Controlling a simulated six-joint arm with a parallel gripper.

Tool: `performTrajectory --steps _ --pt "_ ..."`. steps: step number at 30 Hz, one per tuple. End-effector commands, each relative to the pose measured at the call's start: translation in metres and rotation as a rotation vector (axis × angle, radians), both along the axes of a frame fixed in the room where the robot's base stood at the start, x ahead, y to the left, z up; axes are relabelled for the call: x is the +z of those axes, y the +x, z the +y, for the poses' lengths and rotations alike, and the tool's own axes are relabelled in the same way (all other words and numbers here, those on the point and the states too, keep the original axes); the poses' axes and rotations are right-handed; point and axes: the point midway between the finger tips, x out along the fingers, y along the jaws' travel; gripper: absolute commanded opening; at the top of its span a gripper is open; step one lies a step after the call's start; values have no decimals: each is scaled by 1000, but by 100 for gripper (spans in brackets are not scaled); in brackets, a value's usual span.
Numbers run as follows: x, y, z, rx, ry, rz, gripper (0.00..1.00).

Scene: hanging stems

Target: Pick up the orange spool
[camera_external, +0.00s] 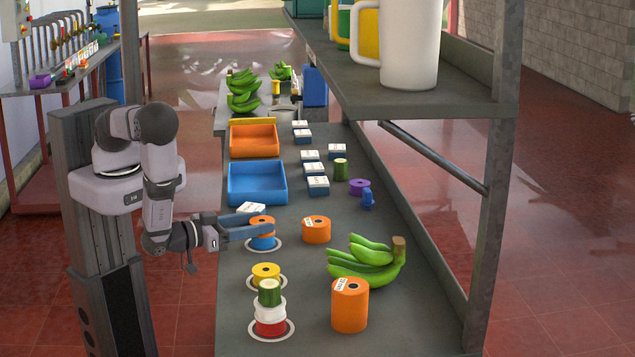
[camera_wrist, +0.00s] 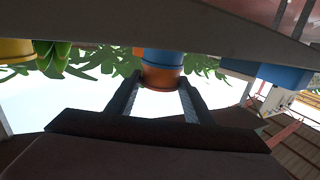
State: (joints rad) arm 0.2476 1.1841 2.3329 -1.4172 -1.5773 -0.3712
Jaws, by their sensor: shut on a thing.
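An orange spool (camera_external: 262,220) is on top of a blue spool (camera_external: 263,243) at a white ring on the bench, left of centre. My gripper (camera_external: 252,230) reaches in from the left, its fingers around the orange spool and shut on it. In the wrist view the orange spool (camera_wrist: 161,79) sits between the two fingertips (camera_wrist: 161,88), with the blue spool (camera_wrist: 162,58) against it. Two other orange items stand free: a short one (camera_external: 316,231) to the right and a taller one (camera_external: 350,306) nearer the front.
A stack of green, white and red spools (camera_external: 270,310) and a yellow spool (camera_external: 265,273) stand in front. Green bananas (camera_external: 365,262) lie to the right. A blue tray (camera_external: 257,184) and orange tray (camera_external: 254,139) are behind. A shelf (camera_external: 440,98) overhangs the right.

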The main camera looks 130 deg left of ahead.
Motion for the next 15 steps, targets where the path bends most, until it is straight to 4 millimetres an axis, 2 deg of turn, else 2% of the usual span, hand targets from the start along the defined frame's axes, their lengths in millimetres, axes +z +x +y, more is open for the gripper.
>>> performTrajectory --steps 8,15 --pt "2 0 0 0 0 -1 24" --pt "13 1 0 0 0 -3 24"
